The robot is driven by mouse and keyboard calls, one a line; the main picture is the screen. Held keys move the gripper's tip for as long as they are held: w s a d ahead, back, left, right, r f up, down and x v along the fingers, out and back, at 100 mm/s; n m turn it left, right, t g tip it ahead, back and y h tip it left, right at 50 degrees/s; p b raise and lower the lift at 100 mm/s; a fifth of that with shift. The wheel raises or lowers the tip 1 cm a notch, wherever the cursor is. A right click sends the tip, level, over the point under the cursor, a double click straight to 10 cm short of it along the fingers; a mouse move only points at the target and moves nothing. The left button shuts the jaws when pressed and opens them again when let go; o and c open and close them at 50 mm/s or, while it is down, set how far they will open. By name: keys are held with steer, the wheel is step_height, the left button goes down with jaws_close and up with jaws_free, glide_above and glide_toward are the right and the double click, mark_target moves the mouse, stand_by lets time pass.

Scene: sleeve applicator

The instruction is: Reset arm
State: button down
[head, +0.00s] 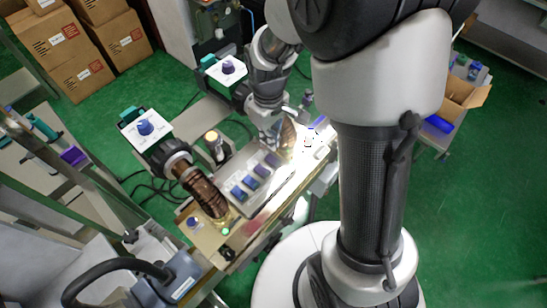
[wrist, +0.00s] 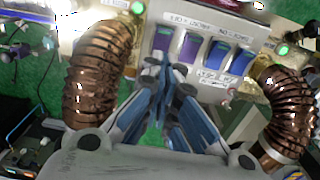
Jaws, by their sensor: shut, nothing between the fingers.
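My gripper (wrist: 162,68) shows in the lower middle of the wrist view. Its blue and grey fingers come together at the tips, shut with nothing between them. The tips appear in front of the lower edge of a pale switch panel (wrist: 207,77) bearing several purple and blue switches (wrist: 217,52). I cannot tell whether they touch it. In the head view my grey wrist hangs over the far end of the bench, and the fingertips are hard to make out there.
A copper ribbed hose (wrist: 98,75) and another copper hose (wrist: 283,105) flank the panel. Green lit buttons (wrist: 282,50) sit near them. Cardboard boxes (head: 80,45) are stacked at the back left.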

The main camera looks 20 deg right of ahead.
stand_by(0.4)
steer(key=s+r+m+t+b, duration=0.3)
steer(key=s+m+b, duration=0.3)
steer(key=s+b, duration=0.9)
steer(key=shift+s+d+r+t+b, duration=0.2)
steer(key=shift+s+d+t+b, duration=0.2)
steer(key=shift+s+t, duration=0.6)
